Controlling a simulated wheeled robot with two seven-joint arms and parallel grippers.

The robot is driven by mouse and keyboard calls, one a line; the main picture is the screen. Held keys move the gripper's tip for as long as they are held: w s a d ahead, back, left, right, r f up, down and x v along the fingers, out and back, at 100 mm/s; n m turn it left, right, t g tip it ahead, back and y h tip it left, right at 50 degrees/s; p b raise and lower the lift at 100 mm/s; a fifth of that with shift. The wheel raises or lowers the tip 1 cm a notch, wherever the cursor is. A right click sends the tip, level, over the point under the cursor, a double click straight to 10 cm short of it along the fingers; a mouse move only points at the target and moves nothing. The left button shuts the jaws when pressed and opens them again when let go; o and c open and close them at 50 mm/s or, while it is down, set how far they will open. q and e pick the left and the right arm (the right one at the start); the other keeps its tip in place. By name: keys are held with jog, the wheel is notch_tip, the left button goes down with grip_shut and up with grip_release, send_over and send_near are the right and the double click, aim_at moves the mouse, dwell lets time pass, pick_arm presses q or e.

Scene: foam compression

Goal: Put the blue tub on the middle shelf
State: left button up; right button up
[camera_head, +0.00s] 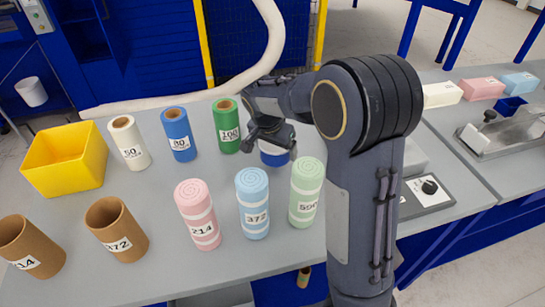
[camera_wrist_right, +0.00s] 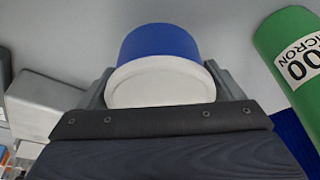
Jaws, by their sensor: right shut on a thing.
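The blue tub (camera_head: 274,157) is at the back middle of the grey table, right of the green roll, mostly hidden under my right gripper (camera_head: 270,138). In the right wrist view the blue tub (camera_wrist_right: 160,43) shows a white round face toward the camera. It sits between the two fingers of my right gripper (camera_wrist_right: 160,88), which is shut on it. I cannot tell whether the tub touches the table. My left gripper is not in view. I cannot make out which surface is the middle shelf.
Labelled rolls, white (camera_head: 128,142), blue (camera_head: 178,135) and green (camera_head: 226,127), stand left of the tub. Foam rolls, pink (camera_head: 197,214), light blue (camera_head: 252,203) and light green (camera_head: 306,192), stand in front. A yellow bin (camera_head: 64,158) and brown tubes (camera_head: 117,229) are at left.

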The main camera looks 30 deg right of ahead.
jog(key=shift+f, duration=1.95)
jog(key=shift+f, duration=0.15)
jog(key=o, duration=1)
